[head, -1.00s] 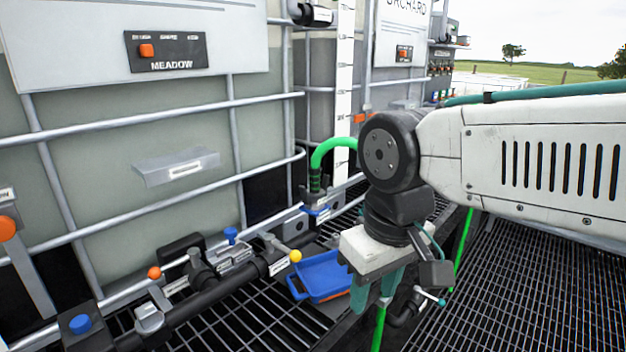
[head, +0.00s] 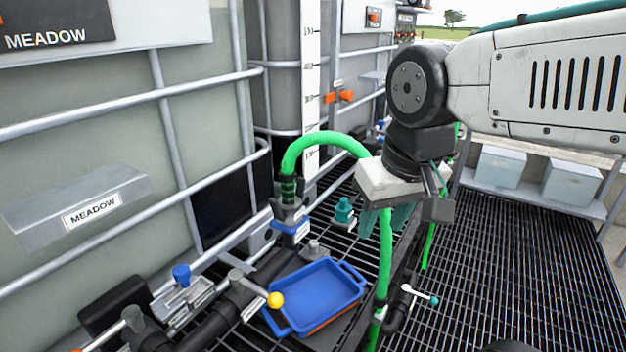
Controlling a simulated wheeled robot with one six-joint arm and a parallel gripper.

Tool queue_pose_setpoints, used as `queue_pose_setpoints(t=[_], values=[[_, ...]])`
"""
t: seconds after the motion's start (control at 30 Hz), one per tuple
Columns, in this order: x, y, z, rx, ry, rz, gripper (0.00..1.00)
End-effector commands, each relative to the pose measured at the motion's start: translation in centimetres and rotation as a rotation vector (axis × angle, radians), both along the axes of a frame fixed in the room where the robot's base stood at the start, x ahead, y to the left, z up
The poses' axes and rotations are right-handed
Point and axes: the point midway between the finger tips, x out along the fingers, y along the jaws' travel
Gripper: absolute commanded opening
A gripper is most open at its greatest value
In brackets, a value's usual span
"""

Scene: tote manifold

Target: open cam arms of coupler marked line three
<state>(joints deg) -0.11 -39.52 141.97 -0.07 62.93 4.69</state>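A green hose (head: 320,139) arches up from a dark coupler (head: 288,190) on the manifold beside the MEADOW tote. A blue-and-white tag sits at the coupler's base; I cannot read a line number on it or make out the cam arms. My gripper (head: 385,222) points down to the right of the coupler, well apart from it. Its teal fingers are spread, with a stretch of green hose showing between them. I cannot tell whether the hose passes between the fingers or behind them.
A blue tray (head: 318,297) lies on the grating below the coupler. A yellow-knobbed valve lever (head: 274,300) and a blue-capped fitting (head: 181,275) stand left of it. A teal fitting (head: 343,211) stands behind. Tote bars edge the left; open grating (head: 510,260) lies right.

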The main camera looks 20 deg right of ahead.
Motion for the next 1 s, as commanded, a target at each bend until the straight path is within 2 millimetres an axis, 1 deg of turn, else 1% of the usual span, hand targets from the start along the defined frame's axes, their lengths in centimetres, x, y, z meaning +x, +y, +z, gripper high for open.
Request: queue_pose_setpoints(t=[0.03, 0.07, 0.17, 0.3, 0.43, 0.5, 0.6, 0.7, 0.8, 0.9, 1.0], values=[[1.7, 0.2, 0.7, 0.011, 0.003, -0.037, 0.4], [2.5, 0.2, 1.0, 0.019, 0.015, -0.068, 0.4], [5.7, 0.5, 2.0, 0.047, 0.054, -0.186, 0.4], [10.6, 1.0, 2.8, 0.078, 0.104, -0.362, 0.4], [15.4, 1.5, 2.8, 0.1, 0.148, -0.525, 0.4], [17.8, 1.8, 2.5, 0.107, 0.171, -0.61, 0.4], [20.8, 2.1, 1.8, 0.114, 0.195, -0.715, 0.4], [23.1, 2.4, 1.1, 0.116, 0.213, -0.798, 0.4], [24.5, 2.6, 0.6, 0.116, 0.227, -0.854, 0.4], [25.3, 2.7, 0.2, 0.116, 0.235, -0.887, 0.4], [25.5, 2.7, -0.6, 0.115, 0.24, -0.899, 0.4]])
